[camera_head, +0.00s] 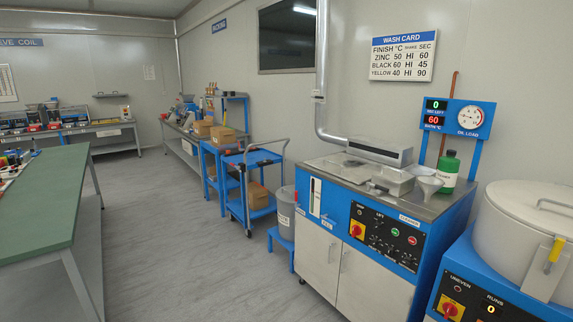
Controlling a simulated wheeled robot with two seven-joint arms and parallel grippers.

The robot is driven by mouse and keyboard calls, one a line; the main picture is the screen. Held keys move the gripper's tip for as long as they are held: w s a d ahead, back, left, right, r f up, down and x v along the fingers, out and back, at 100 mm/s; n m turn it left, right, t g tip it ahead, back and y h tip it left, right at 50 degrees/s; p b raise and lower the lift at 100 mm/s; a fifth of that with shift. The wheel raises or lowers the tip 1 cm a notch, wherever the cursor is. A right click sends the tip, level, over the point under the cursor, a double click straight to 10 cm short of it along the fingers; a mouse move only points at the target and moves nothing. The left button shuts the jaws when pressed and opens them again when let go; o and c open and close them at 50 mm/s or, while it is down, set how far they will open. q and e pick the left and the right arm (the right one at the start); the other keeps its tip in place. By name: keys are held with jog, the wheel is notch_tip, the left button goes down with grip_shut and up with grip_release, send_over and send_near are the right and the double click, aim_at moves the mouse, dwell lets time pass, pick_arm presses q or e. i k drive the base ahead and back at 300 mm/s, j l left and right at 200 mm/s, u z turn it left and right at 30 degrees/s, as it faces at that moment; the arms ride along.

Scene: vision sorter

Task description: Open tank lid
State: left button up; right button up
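A blue and white washing machine (340,260) stands at the right, with a steel top and a front control panel (385,235). A flat grey metal cover (343,168) lies on the left part of its top and looks closed. A steel hood box (379,151) sits behind it, joined to a vertical pipe. A small grey metal box (392,181) stands on the right part of the top. I cannot tell for certain which part is the tank lid. Neither of my grippers is in view.
A white funnel (428,187) and green bottle (448,172) stand on the machine's right end. A round white drum with a handled lid (530,213) is at far right. A blue cart (255,190) and grey bin (284,213) stand left of the machine. The floor (190,260) ahead is clear.

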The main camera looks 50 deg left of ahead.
aim_at(357, 171)
jog(key=u, duration=1.25)
